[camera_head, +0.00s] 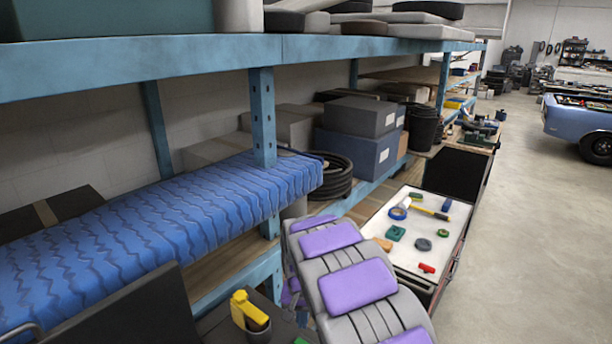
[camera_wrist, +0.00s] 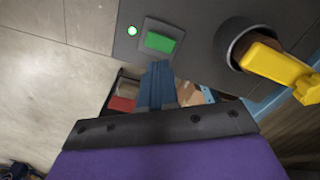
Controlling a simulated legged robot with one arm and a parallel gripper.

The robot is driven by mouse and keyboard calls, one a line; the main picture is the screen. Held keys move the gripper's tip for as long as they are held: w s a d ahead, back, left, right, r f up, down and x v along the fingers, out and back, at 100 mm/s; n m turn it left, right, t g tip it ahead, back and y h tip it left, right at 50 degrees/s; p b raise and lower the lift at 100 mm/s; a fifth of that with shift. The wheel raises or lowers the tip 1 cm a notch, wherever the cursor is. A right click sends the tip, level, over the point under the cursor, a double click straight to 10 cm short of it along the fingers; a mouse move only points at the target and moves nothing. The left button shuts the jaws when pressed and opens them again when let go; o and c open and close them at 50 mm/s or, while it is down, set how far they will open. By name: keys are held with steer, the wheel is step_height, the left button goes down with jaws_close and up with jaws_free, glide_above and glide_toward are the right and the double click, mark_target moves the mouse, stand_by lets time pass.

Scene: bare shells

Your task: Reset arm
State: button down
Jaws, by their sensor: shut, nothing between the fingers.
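My arm, grey with purple pads, shows at the lower middle of the head view. I cannot make out its jaws there. In the wrist view my gripper (camera_wrist: 160,127) fills the bottom as a dark bolted edge with a purple face. It is shut and holds nothing. Beyond it in the wrist view is a dark panel (camera_wrist: 190,25) with a green button (camera_wrist: 160,42) and a yellow-handled part (camera_wrist: 280,70) in a dark round socket. That yellow part also shows in the head view (camera_head: 243,307), left of my arm.
A white-topped bench (camera_head: 405,250) with small tools stands just right of my arm. Open floor (camera_head: 540,220) lies right, with a blue car (camera_head: 580,122) beyond.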

steer(key=s+d+r, duration=0.5)
steer(key=s+d, duration=0.1)
steer(key=s, duration=0.2)
steer(key=s+d+r, duration=0.5)
steer(key=s, duration=0.3)
steer(key=s+d, duration=0.2)
steer(key=s, duration=0.9)
steer(key=s+d+r+n+g+b, duration=0.1)
steer(key=s+d, duration=0.1)
steer(key=s, duration=1)
steer(key=shift+n+g, duration=0.3)
